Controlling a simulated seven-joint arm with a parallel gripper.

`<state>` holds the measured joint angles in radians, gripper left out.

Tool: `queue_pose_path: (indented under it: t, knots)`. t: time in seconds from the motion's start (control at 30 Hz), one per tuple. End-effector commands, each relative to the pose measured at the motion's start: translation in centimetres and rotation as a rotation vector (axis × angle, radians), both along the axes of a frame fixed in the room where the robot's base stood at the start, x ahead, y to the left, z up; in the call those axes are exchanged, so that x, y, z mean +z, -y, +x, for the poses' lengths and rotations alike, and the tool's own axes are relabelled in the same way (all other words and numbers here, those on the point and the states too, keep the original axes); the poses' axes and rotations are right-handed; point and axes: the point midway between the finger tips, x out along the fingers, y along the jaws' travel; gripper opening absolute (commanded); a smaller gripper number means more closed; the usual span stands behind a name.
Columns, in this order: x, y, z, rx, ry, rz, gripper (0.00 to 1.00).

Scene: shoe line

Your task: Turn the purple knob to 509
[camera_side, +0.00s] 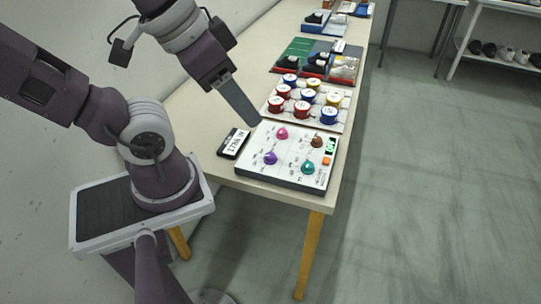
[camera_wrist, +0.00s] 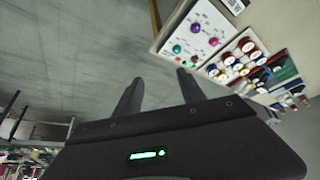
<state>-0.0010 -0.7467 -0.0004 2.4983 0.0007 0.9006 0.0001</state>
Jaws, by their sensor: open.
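The purple knob (camera_side: 270,158) sits at the front left of a white control panel (camera_side: 253,164) on the near end of the table. In the wrist view the purple knob (camera_wrist: 196,28) shows near the top. Pink (camera_side: 282,133), brown (camera_side: 317,141) and teal (camera_side: 308,167) knobs share the panel. A small green-lit display (camera_side: 331,146) is at the panel's right edge; its digits are too small to read. My gripper (camera_side: 255,122) is above the panel's back left edge, apart from the knobs. In the wrist view its two fingers (camera_wrist: 158,82) are spread and empty.
A black-and-white label block (camera_side: 234,143) lies left of the panel. Behind the panel a board holds several red, blue and yellow round pieces (camera_side: 303,108). Farther back is a sectioned tray (camera_side: 290,66). A shelf with shoes (camera_side: 505,52) stands at far right.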

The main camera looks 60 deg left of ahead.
Motion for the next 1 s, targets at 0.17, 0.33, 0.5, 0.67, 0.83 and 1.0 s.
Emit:
queue_pose_path:
  t: [0.17, 0.33, 0.5, 0.67, 0.83, 1.0]
  knots:
    - [-0.5, -1.9, 3.9, 0.041, -0.167, 0.057, 0.47]
    - [-4.7, -6.4, 10.7, 0.078, -0.461, 0.092, 0.47]
    - [-12.7, -11.2, 14.8, 0.087, -0.717, 0.04, 0.47]
    - [-18.5, -13.7, 15.6, 0.083, -0.849, -0.021, 0.47]
    - [-21.0, -14.3, 15.3, 0.081, -0.886, -0.041, 0.47]
    - [-24.0, -14.1, 14.0, 0.081, -0.886, -0.042, 0.47]
